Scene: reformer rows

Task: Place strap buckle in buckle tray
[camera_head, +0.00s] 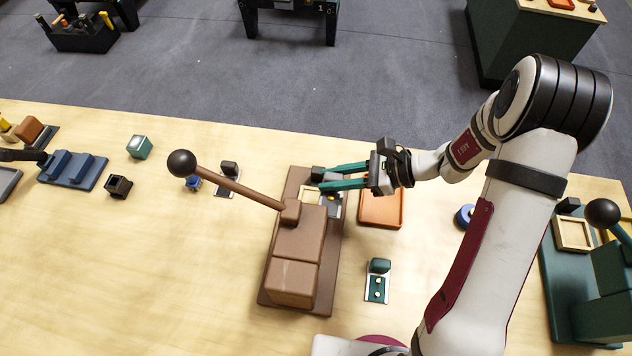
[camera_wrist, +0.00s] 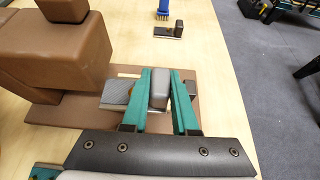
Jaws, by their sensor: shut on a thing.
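My gripper (camera_head: 319,180) is over the brown lever machine (camera_head: 292,283), its teal fingers pointing left. In the wrist view my gripper (camera_wrist: 162,78) is shut on a grey rounded tab that rises from a flat grey plate; I take this piece to be the strap buckle (camera_wrist: 158,90). In the head view its plate (camera_head: 331,207) shows below the fingers, over the machine's base; I cannot tell whether it touches. A pale wooden frame (camera_head: 309,194) sits on that base beside it. An orange tray (camera_head: 382,223), possibly the buckle tray, lies to the right and looks empty.
The machine's long lever (camera_head: 238,186) leans left with a black ball. A similar dark-tabbed piece (camera_head: 227,180) and a green-tabbed piece (camera_head: 377,281) lie on the table. A green machine (camera_head: 590,275) stands far right. The front left table is clear.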

